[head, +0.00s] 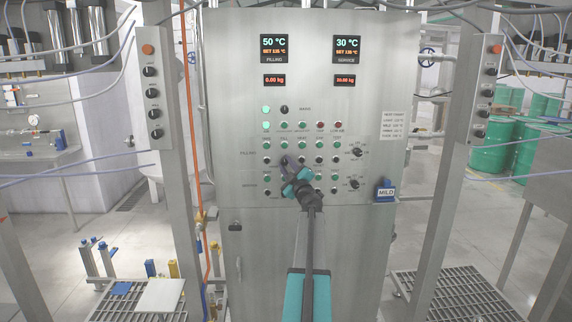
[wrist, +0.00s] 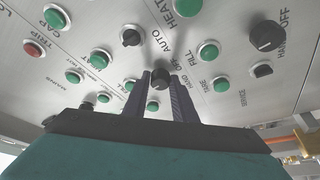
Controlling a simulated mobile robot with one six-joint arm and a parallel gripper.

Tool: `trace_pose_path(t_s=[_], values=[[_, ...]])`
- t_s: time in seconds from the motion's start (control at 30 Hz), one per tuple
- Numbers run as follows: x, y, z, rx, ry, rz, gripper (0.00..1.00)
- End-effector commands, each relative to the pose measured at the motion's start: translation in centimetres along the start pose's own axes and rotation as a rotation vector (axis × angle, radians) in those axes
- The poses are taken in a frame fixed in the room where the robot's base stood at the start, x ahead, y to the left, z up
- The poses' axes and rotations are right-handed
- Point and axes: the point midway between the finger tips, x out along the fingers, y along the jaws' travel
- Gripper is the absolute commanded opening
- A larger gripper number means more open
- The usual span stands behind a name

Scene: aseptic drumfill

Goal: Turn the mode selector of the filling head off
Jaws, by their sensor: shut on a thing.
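A steel control cabinet (head: 226,110) carries rows of green buttons and black selector knobs, in a filling row and a service row. In the wrist view a black selector knob (wrist: 160,77) sits between my two fingertips, with AUTO, OFF and HAND printed around it. The label FILL stands close by. My gripper (wrist: 161,86) is shut on this knob. In the head view my gripper (head: 288,163) reaches the panel around the filling row and hides the knob. I cannot tell which way the knob points.
Other black knobs (wrist: 131,37) and (wrist: 266,36), and green buttons (wrist: 208,51), lie close around my fingers. A blue MILD box (head: 385,191) is at the panel's lower right. Posts with buttons (head: 153,100) stand on either side of the cabinet.

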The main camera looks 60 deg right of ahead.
Motion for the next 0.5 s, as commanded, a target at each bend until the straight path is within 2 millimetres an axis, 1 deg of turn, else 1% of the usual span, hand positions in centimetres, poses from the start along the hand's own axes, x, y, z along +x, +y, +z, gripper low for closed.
trace_pose_path(t_s=[0.03,0.33,0.37,0.43,0.5], values=[[0.05,0.46,0.16,-0.001,-0.005,0.005,0.02],[0.04,0.45,0.19,-0.001,-0.005,0.006,0.02],[0.03,0.45,0.19,0.0,-0.005,0.006,0.3],[0.03,0.39,0.16,0.0,-0.004,0.005,0.41],[0.03,0.31,0.14,-0.001,-0.004,0.004,0.43]])
